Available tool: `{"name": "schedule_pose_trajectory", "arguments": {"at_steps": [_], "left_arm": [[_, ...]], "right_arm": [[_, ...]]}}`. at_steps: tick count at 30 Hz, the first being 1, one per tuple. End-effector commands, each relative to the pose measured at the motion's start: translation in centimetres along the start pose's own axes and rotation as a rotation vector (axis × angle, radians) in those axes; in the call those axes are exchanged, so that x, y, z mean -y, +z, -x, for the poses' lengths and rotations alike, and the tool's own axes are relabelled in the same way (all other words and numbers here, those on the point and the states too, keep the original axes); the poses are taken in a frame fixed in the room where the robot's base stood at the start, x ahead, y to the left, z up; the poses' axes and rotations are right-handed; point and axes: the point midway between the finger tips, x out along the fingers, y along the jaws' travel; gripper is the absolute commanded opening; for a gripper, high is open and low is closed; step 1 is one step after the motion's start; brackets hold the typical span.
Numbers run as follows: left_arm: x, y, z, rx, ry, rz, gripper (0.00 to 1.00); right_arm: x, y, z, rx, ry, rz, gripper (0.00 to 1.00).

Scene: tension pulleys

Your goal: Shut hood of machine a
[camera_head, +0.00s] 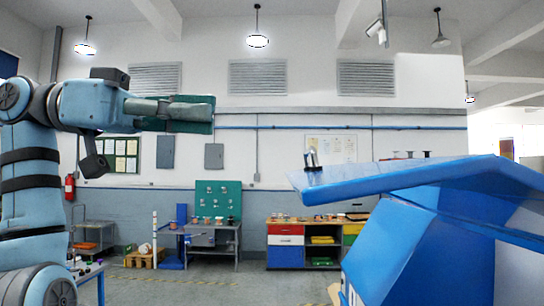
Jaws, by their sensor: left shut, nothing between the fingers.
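A large blue machine (425,240) fills the right side of the view, cut off by the picture edge. I cannot read a label, so I cannot tell for sure that it is machine a. A wide blue panel (390,180), which looks like its hood, sticks out to the left over the slanted body, tilted a little. A small shiny metal piece (311,160) stands at the panel's left end. My left gripper (206,112) is shut and empty, held high and pointing right, left of the panel and apart from it. My right gripper is not in view.
A workbench (210,228) with a green pegboard (218,200) stands at the back wall. A cabinet with coloured drawers (286,250) is right of it. A cart (92,235) and a fire extinguisher (70,187) are at left. Open floor (200,285) lies in the middle.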

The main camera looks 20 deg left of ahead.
Motion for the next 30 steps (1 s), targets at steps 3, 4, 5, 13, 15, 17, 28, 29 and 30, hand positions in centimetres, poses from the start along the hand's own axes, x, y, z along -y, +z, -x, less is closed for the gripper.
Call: {"name": "schedule_pose_trajectory", "arguments": {"at_steps": [3, 4, 5, 13, 15, 17, 28, 29, 30], "left_arm": [[0.0, 0.2, -2.3, 0.001, 0.003, 0.0, 0.0], [0.1, 0.2, -2.9, 0.002, 0.002, 0.0, 0.0], [0.0, 0.2, -3.6, 0.001, 0.002, 0.001, 0.0], [0.2, 0.8, -8.9, -0.002, -0.002, 0.003, 0.0], [0.2, 2.2, -9.1, -0.003, -0.003, 0.004, 0.0], [0.2, 2.9, -9.3, -0.004, -0.003, 0.003, 0.0], [0.1, 3.9, -9.6, -0.005, -0.002, 0.004, 0.0], [0.1, 3.9, -9.6, -0.005, -0.002, 0.004, 0.0], [0.1, 3.9, -9.6, -0.005, -0.002, 0.004, 0.0]], "right_arm": [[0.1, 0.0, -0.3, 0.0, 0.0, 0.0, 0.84], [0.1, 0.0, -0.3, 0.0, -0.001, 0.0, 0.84], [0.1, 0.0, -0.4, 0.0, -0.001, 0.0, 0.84], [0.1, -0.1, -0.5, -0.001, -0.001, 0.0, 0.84], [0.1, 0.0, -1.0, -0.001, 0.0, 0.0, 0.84], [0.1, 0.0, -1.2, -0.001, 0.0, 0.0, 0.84], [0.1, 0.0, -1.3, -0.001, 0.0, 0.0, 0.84], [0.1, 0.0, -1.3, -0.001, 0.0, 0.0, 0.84], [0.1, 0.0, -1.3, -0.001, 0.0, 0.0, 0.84]]}}
